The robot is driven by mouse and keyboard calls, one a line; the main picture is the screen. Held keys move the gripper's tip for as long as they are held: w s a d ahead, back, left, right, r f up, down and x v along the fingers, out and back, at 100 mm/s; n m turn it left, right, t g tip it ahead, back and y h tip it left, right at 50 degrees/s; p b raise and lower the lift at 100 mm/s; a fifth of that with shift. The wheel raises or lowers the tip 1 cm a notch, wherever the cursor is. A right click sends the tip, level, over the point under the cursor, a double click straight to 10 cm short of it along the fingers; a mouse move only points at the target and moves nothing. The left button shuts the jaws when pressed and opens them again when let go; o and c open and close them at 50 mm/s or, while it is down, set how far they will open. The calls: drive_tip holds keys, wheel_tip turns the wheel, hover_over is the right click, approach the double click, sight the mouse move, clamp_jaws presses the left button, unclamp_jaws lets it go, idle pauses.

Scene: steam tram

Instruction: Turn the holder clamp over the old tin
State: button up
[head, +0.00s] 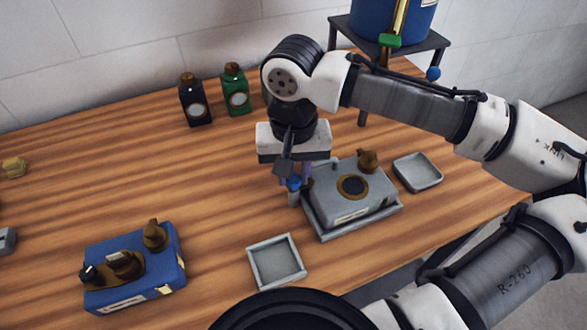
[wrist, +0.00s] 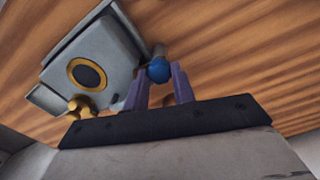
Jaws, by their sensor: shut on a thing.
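A grey box (head: 350,190) with a brass-ringed black round opening and a brass knob sits on a grey tray (head: 366,224); the box also shows in the wrist view (wrist: 95,55). A small blue knob (head: 293,184) on a short grey post stands at the box's left edge, perhaps the clamp. My gripper (head: 296,179) points down there. In the wrist view its purple fingers (wrist: 158,80) are on either side of the blue knob (wrist: 158,70) and shut on it. The wrist hides part of the box's back edge. I cannot tell for certain which thing is the old tin.
A blue box (head: 135,285) with brass knobs stands front left. Empty square trays lie at the front (head: 276,261) and right (head: 418,172). Dark (head: 194,100) and green (head: 236,90) bottles stand behind. A blue drum (head: 372,18) stands on a dark stand at the back right.

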sight(293, 177)
drive_tip(key=shift+n+p, duration=0.3)
drive_tip(key=shift+n, duration=0.1)
drive_tip(key=o, duration=1)
wheel_tip(293, 177, up, 14)
drive_tip(key=shift+f, duration=0.1)
